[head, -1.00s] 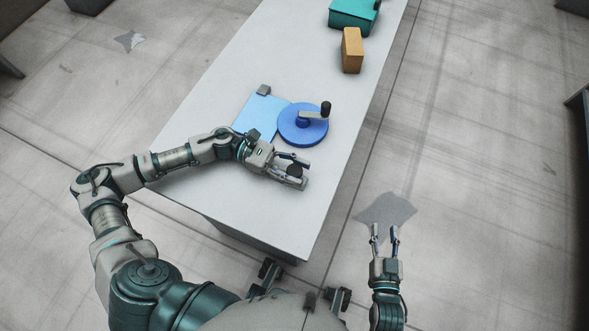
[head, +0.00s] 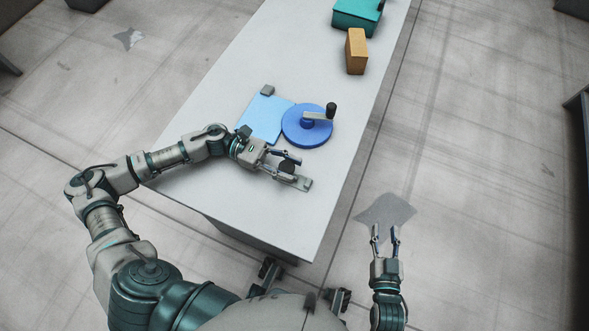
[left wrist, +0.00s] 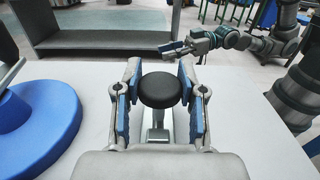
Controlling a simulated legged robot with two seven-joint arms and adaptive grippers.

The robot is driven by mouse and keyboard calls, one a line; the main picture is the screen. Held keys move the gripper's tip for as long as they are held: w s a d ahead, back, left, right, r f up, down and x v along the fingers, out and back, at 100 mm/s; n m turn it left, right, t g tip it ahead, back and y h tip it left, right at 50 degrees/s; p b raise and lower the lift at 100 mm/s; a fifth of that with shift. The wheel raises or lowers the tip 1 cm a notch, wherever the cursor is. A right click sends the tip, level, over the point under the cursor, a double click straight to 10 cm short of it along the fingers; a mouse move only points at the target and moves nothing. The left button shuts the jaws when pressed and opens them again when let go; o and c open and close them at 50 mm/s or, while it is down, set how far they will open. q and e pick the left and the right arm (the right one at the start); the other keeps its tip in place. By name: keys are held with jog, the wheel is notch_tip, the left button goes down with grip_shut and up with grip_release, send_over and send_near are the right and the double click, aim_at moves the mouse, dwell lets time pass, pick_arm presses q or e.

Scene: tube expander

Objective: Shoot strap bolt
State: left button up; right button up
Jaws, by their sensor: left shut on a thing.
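My left gripper (head: 287,165) is at the near part of the white table, shut on a black round knob (left wrist: 160,90). In the left wrist view the knob sits between the two blue-padded fingers of the gripper (left wrist: 160,105), with a metal bar (left wrist: 157,135) below it. My right gripper (head: 384,232) is open and empty, off the table to the right.
A blue wheel (head: 298,135) with a crank handle (head: 331,109) stands beyond the left gripper, beside a light-blue plate (head: 264,118) with a small grey block (head: 267,90). Farther back are an orange box (head: 356,52) and a teal box (head: 352,18). The table's near end is clear.

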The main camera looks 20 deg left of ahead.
aim_at(270, 167)
pick_arm(q)
jog(key=shift+a+f, duration=0.1)
jog(key=o, duration=1)
jog(key=shift+o, duration=1)
jog(key=shift+d, duration=0.55)
jog(key=a+b, duration=0.1)
jog(key=a, duration=0.3)
jog(key=shift+w+f, duration=0.1)
jog(key=shift+a+b, duration=0.65)
jog(key=shift+a, duration=0.55)
jog(key=shift+a+r, duration=0.2)
jog(key=shift+a, duration=0.35)
pick_arm(e)
jog(key=shift+s+d+f, duration=0.1)
jog(key=shift+f, duration=0.85)
jog(key=shift+s+d+f, duration=0.1)
jog(key=shift+f, duration=0.8)
